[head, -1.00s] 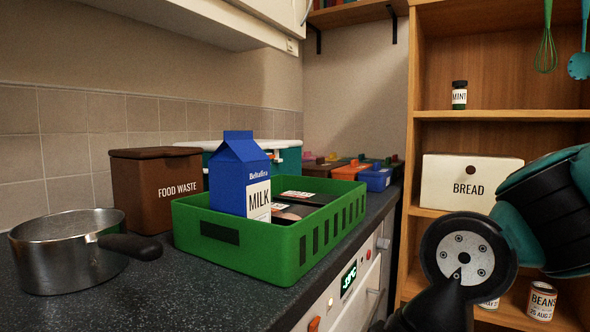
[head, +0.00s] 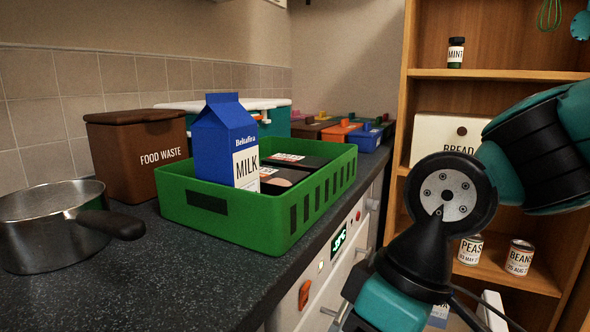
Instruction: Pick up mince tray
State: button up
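A green crate (head: 240,232) stands on the dark worktop. In it, dark flat packs lie behind and to the right of a blue milk carton (head: 223,138). One pack (head: 313,161) at the back has a white and red label. Another pack (head: 289,174) lies nearer, with a white label and a pinkish-brown patch. The labels are too small to read, so I cannot tell which is the mince tray. The crate wall and the carton hide parts of them. My arm is at the right, apart from the crate; my gripper is not in view.
A steel saucepan (head: 40,237) stands left of the crate, its handle pointing towards it. A brown food waste bin (head: 120,170) and a teal box (head: 274,127) stand behind. Shelves at the right hold a bread bin (head: 430,130) and cans (head: 519,258). The front worktop is clear.

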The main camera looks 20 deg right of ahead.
aim_at(308, 163)
jog(key=k, duration=0.5)
jog(key=z, duration=2.2)
jog(key=i, duration=1.45)
jog(key=u, duration=3.15)
jog(key=i, duration=0.5)
jog(key=z, duration=0.05)
